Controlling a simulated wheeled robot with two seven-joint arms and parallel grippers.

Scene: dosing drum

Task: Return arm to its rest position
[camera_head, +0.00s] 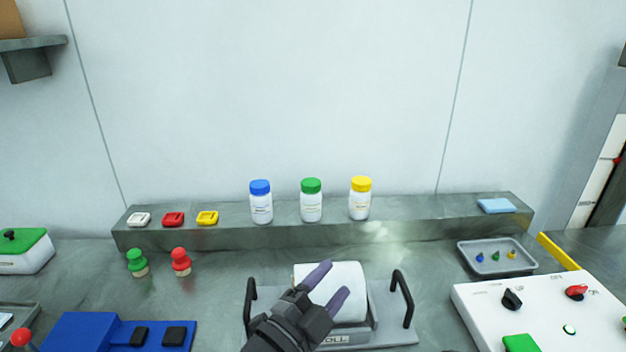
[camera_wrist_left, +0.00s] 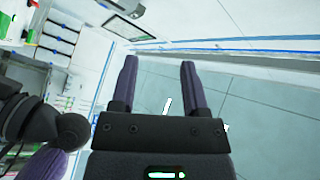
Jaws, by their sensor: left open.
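My left gripper (camera_head: 328,285) is in the lower middle of the head view, in front of a white roll in a grey holder. Its two purple fingers are apart with nothing between them. In the left wrist view the same open gripper (camera_wrist_left: 158,75) shows empty fingers, with a pale panelled surface beyond them. The white roll (camera_head: 352,300) lies in the holder (camera_head: 398,330), which has two black handles. The gripper covers part of the roll and the holder, and I cannot tell whether it touches them.
A grey ledge (camera_head: 420,228) along the wall carries blue-capped (camera_head: 261,204), green-capped (camera_head: 311,203) and yellow-capped (camera_head: 360,202) bottles. A white control panel (camera_head: 535,310) and a small tray (camera_head: 480,266) are at right. A blue block (camera_head: 90,332) and red (camera_head: 181,262) and green (camera_head: 137,262) knobbed pieces are at left.

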